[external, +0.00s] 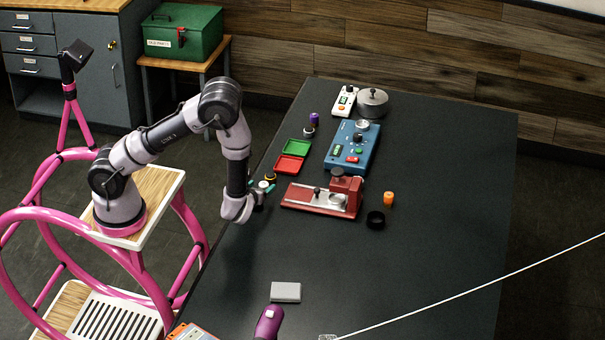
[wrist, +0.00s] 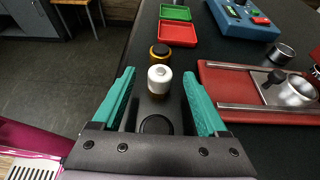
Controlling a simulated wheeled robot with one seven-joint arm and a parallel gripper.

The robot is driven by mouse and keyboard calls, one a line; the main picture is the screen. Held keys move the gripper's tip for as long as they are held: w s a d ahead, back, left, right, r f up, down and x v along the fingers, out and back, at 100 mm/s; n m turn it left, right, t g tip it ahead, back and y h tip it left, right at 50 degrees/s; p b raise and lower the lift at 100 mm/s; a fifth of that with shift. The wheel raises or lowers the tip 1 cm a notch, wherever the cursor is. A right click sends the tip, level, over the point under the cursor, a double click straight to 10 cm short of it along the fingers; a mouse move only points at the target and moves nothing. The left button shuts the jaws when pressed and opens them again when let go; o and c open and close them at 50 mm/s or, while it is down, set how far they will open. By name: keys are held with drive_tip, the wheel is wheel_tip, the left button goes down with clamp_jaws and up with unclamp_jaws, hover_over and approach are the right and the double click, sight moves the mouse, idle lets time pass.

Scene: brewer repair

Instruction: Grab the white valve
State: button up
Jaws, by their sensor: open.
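The white valve (wrist: 159,78) shows in the wrist view as a small white cylinder with a round top, standing on the dark table between my open fingers. My gripper (wrist: 160,95) has teal fingers, one on each side of the valve, with a gap on both sides. In the external view my gripper (external: 262,187) is low over the table's left edge, and the valve (external: 263,184) is a small pale spot beside it. A dark round thing with an amber base (wrist: 160,52) stands just beyond the valve. Another dark round shape (wrist: 156,125) lies nearer my palm.
A red fixture with rails (wrist: 255,85) lies close on the right. A red tray (wrist: 178,33) and a green tray (wrist: 175,13) lie beyond. A blue device (external: 352,147) stands farther back. The table's left edge is close by. The table's right side (external: 450,200) is clear.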

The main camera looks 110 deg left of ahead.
drive_tip(key=shift+x, duration=0.8)
clamp_jaws()
